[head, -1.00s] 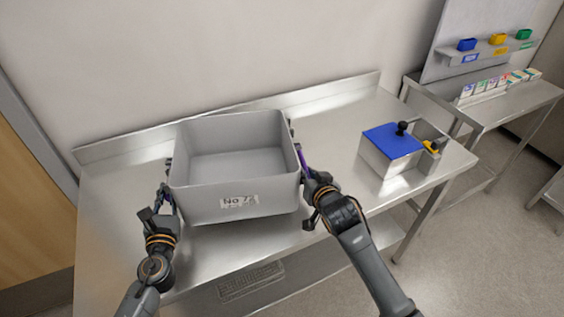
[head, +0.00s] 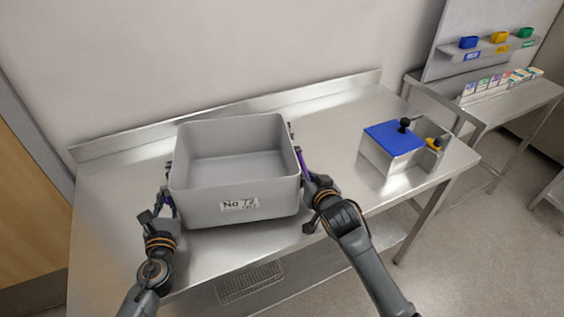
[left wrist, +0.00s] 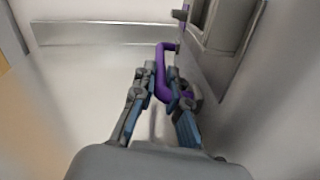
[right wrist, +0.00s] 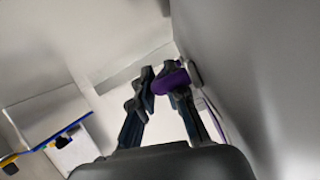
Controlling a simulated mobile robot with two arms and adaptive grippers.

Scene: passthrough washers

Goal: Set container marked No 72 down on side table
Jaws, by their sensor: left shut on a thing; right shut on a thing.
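The grey open-topped container (head: 236,206) carries a white label reading "No 72" and looks empty and level. It is in front of me, over the steel table (head: 335,130); I cannot tell whether its base touches the top. My left gripper (head: 167,197) is at its left side, shut on a purple handle (left wrist: 162,78), as the left wrist view (left wrist: 165,85) shows. My right gripper (head: 306,174) is at its right side, shut on the other purple handle (right wrist: 171,79), as the right wrist view (right wrist: 163,78) shows.
A grey box with a blue lid (head: 395,138) and black knob stands on the table's right part, a yellow item (head: 434,143) beside it. A wall backs the table. A second table at right holds small cartons (head: 500,82), with coloured bins (head: 499,37) above. Bare steel lies between container and box.

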